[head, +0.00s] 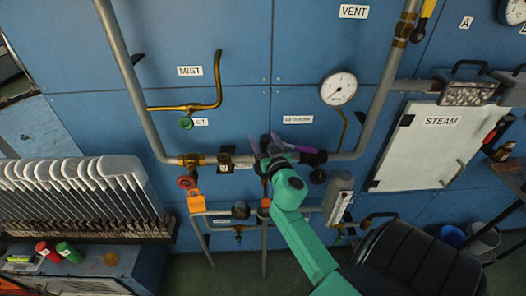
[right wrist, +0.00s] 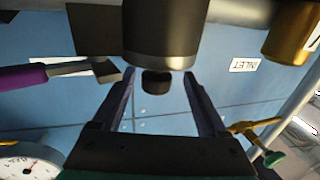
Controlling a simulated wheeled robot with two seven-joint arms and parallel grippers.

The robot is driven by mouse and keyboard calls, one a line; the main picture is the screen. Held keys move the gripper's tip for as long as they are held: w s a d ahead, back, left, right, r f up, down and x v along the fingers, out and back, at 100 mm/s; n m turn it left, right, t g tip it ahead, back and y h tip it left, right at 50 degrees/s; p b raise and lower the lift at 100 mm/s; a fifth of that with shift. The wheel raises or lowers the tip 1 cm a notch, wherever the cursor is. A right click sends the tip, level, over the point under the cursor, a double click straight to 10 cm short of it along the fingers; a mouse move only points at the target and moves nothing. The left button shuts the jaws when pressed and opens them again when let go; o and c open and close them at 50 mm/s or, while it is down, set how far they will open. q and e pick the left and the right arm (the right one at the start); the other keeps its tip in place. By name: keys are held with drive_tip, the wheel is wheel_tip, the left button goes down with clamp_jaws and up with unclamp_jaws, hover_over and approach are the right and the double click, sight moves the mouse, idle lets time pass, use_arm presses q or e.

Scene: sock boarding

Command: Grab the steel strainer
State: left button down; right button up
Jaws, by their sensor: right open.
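My right gripper (head: 265,144) is at the middle of the grey pipe run on the blue wall, and its green arm hides part of the fittings there. In the right wrist view its fingers (right wrist: 158,76) are open and apart. A dark cylinder with a bright metal lower rim (right wrist: 160,45) stands just beyond and between the fingertips, with a short black knob (right wrist: 157,82) on its end. It may be the steel strainer, but I cannot tell for sure. Nothing is visibly gripped. My left gripper is not in view.
A purple lever (right wrist: 28,77) lies close beside the fingers. A brass fitting (right wrist: 292,32) and a pressure gauge (head: 339,88) are nearby. An orange tag (head: 195,203) hangs below a red valve wheel (head: 187,182). The white STEAM panel (head: 425,148) is at right.

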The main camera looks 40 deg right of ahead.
drive_tip(key=x, duration=0.2)
drive_tip(key=shift+w+d, duration=0.25)
drive_tip(key=shift+d, duration=0.1)
drive_tip(key=shift+w+d+f, duration=0.1)
drive_tip(key=shift+w+d, duration=0.05)
drive_tip(key=shift+w, duration=0.05)
clamp_jaws()
idle(0.8)
